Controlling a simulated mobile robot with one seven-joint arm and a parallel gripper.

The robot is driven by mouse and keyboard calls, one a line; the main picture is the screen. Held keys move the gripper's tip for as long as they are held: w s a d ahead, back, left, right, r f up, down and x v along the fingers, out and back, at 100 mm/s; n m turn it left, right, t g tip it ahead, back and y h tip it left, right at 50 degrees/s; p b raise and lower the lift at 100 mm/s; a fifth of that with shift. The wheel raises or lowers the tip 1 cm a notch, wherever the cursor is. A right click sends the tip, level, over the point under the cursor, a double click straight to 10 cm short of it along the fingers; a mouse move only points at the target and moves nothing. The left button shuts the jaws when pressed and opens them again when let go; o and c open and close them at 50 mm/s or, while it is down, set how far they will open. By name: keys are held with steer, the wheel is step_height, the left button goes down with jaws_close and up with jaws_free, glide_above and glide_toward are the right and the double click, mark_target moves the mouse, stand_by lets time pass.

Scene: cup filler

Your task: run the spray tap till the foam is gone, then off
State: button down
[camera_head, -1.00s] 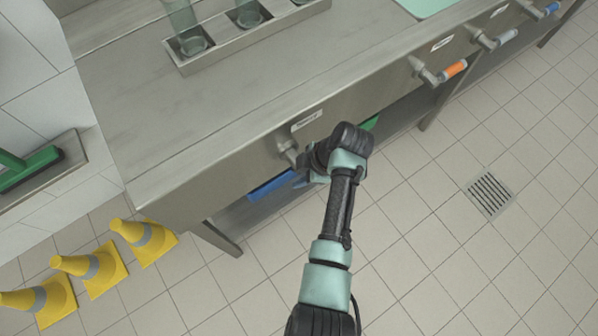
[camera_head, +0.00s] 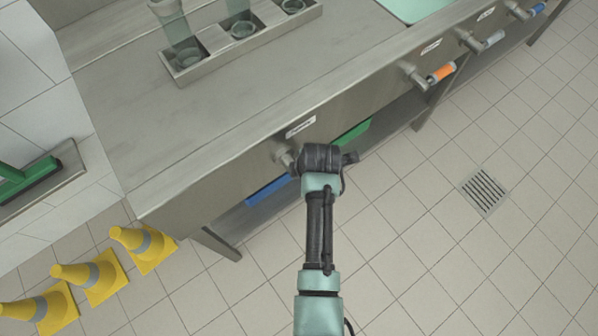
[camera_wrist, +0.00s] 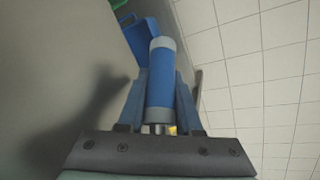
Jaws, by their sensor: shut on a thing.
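In the wrist view my gripper (camera_wrist: 161,105) has its two blue fingers on either side of a blue tap handle (camera_wrist: 162,78) with grey ends. It is shut on the handle. In the head view my gripper (camera_head: 300,165) is at the bench front, beside the grey tap body (camera_head: 283,152), and my wrist covers the handle. A label (camera_head: 300,127) sits above this tap, too small to read. Clear glasses (camera_head: 180,42) stand in a metal tray (camera_head: 262,38) on the bench. No spray or foam can be made out.
Further right along the front are a tap with an orange handle (camera_head: 441,73), one with a grey handle (camera_head: 491,40) and one with a blue handle (camera_head: 537,9). Yellow cones (camera_head: 146,249) stand at lower left. The tiled floor on the right is clear around a drain (camera_head: 484,190).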

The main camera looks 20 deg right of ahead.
steer(key=h, duration=0.1)
steer(key=d+r+t+h, duration=0.1)
steer(key=shift+w+d+n+h+p, duration=0.2)
steer(key=shift+d+n+h+p, duration=0.05)
steer(key=shift+n+h+p, duration=0.1)
steer(key=h, duration=0.1)
steer(key=d+r+t+h, duration=0.1)
steer(key=h, duration=0.1)
steer(key=shift+w+d+r+n, duration=0.2)
steer(key=shift+w+r+n, duration=0.05)
steer(key=shift+w+r, duration=0.1)
steer(key=shift+w+d+r+t+h+b, duration=0.1)
steer(key=shift+d+r+t+h+b, duration=0.1)
steer(key=shift+r+t+h+b, duration=0.25)
steer(key=shift+d+r+t+h+b, duration=0.15)
steer(key=shift+t+h+b, duration=0.15)
steer(key=shift+h, duration=0.3)
steer(key=shift+w+d+r+n+t+h+b, duration=0.1)
steer(key=shift+d+r+n+t+h+b, duration=0.1)
steer(key=shift+r+h+b, duration=0.25)
steer(key=shift+d+r+n+t+h+b, duration=0.1)
steer(key=shift+r+n+t+h+b, duration=0.1)
steer(key=shift+r+h+b, duration=0.2)
steer(key=shift+r, duration=0.1)
steer(key=c, duration=0.9)
jaws_free()
steer(key=shift+a, duration=0.1)
